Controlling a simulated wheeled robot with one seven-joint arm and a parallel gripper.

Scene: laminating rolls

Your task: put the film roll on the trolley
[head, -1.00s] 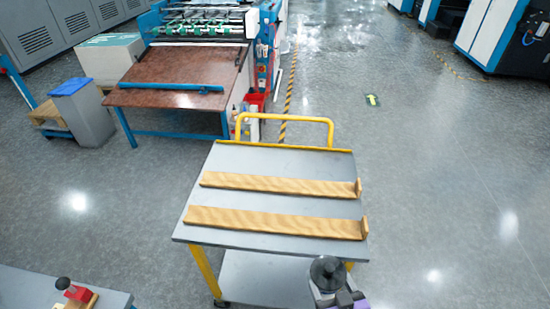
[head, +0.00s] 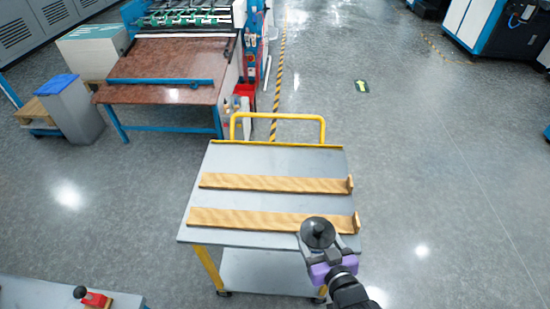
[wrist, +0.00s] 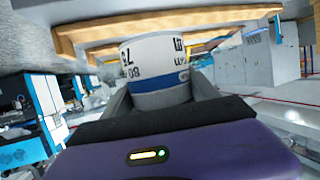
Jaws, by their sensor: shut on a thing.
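My gripper (head: 328,250) is shut on the film roll. In the head view the roll's dark round end with a knob (head: 318,232) shows between the fingers. In the wrist view the film roll (wrist: 155,68) is a white cylinder with dark print and a blue band, gripped between the grey fingers. The trolley (head: 270,160) has a grey top, a yellow handle and two wooden strips with raised right ends. The roll overlaps the right end of the near strip (head: 250,219) in the head view. Its height above the strip is unclear.
The far strip (head: 270,183) is bare. A bench corner (head: 40,292) with a red, black-knobbed object (head: 92,298) is at lower left. A machine with a brown table (head: 160,65) and a grey bin (head: 72,112) stand beyond.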

